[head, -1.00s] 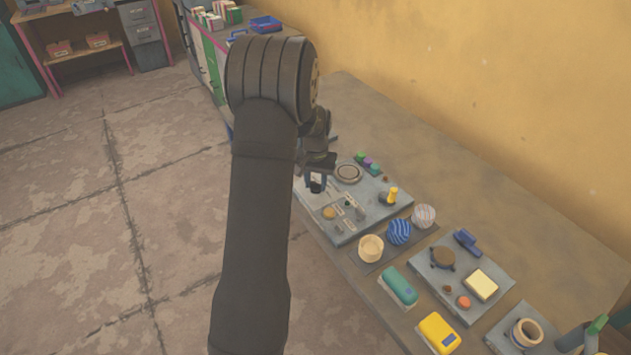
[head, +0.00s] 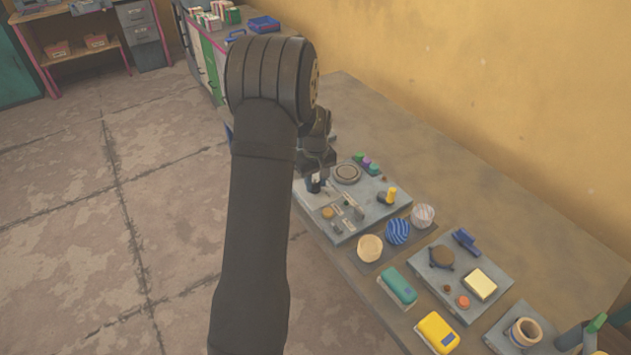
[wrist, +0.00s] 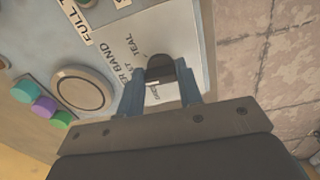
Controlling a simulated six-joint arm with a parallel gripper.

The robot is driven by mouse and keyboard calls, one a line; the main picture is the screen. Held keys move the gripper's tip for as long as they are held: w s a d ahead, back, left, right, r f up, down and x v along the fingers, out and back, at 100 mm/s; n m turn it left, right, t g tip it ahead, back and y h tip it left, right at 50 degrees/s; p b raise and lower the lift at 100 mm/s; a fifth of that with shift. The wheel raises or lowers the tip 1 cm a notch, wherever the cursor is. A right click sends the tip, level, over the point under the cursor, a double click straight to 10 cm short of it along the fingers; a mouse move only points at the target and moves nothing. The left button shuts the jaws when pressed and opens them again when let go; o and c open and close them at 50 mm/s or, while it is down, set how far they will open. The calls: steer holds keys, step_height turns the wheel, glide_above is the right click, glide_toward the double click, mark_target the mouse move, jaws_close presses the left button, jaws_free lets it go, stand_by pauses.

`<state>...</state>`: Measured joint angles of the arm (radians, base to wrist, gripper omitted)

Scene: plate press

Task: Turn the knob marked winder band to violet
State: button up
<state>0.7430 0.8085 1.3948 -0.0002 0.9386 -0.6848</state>
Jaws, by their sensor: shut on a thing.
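The winder band knob (wrist: 160,67) is a small dark knob on a pale label plate (wrist: 122,48). The wrist view shows "R BAND" and "TEAL" printed beside it. Other colour words are partly hidden by the fingers, and I cannot read violet or tell where the knob points. My gripper (wrist: 163,80) has its two blue-grey fingers on either side of the knob, shut on it. In the head view my gripper (head: 316,180) is at the far left of the grey panel (head: 345,232), partly behind my arm.
A round ringed dial (wrist: 83,88) and teal, violet and green buttons (wrist: 42,106) lie beside the knob. A yellow-topped lever (head: 391,195) stands on the panel. Bowls (head: 398,231) and a second plate (head: 440,278) are nearer. The floor beyond the panel edge is clear.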

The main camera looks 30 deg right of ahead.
mark_target(316, 183)
steer(key=shift+n, duration=0.3)
stand_by(0.4)
steer(key=o, duration=1)
step_height(316, 183, up, 18)
steer(key=shift+f, duration=0.25)
step_height(316, 183, down, 18)
steer(key=shift+r, duration=0.2)
stand_by(0.3)
steer(key=shift+r, duration=0.1)
